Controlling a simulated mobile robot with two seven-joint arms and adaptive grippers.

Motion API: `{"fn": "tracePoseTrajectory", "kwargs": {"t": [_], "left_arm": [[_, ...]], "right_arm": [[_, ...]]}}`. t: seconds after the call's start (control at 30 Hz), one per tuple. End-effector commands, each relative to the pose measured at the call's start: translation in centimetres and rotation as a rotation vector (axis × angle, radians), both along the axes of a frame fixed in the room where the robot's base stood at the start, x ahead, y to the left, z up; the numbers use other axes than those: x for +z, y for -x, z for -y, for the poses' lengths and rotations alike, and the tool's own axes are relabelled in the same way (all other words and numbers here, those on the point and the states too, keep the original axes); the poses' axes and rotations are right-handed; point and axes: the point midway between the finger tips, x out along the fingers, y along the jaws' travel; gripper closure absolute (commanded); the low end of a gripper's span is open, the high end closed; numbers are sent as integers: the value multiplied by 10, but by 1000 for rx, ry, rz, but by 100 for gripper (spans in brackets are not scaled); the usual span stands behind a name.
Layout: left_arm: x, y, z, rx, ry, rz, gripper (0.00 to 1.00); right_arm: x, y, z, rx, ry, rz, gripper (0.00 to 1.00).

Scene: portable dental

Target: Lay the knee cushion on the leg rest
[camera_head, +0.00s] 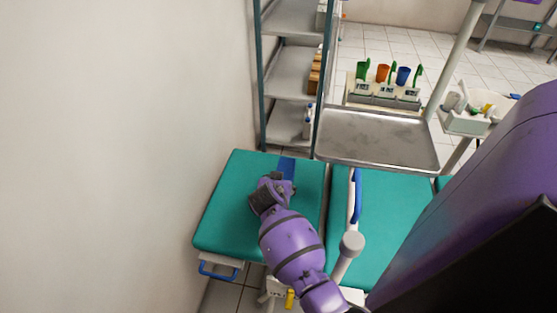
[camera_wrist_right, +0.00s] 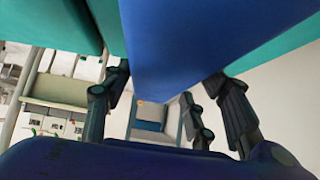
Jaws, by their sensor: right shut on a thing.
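The blue knee cushion (camera_head: 287,167) shows as a narrow block over the far part of the teal leg rest (camera_head: 226,213). My right gripper (camera_head: 270,191) is over the leg rest and hides the cushion's near part. In the right wrist view the cushion (camera_wrist_right: 180,45) lies between the fingers of my right gripper (camera_wrist_right: 172,110), which is shut on it. The teal leg rest (camera_wrist_right: 280,45) shows on both sides of the cushion there. I cannot tell whether the cushion touches the leg rest. My left gripper is not in view.
A teal seat section (camera_head: 392,215) with a blue-topped armrest (camera_head: 357,195) is to the right. A metal tray (camera_head: 378,140) stands beyond it, with a holder of cups and toothbrushes (camera_head: 383,97) behind. Shelves (camera_head: 290,75) stand at the back and a wall (camera_head: 120,150) is close on the left.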

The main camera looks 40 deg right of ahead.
Motion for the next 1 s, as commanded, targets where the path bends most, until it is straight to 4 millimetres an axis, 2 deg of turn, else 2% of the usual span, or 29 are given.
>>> {"fn": "tracePoseTrajectory", "kwargs": {"t": [0.27,0.43,0.9,0.93,1.0], "left_arm": [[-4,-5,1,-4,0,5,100],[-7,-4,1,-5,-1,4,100],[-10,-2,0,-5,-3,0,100],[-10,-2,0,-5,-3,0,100],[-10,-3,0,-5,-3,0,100]], "right_arm": [[-22,-17,10,1,2,0,79],[-47,-16,9,1,1,-1,79],[-56,-16,9,1,1,1,79],[-56,-15,9,1,0,0,46],[-55,-16,9,1,0,1,37]]}}
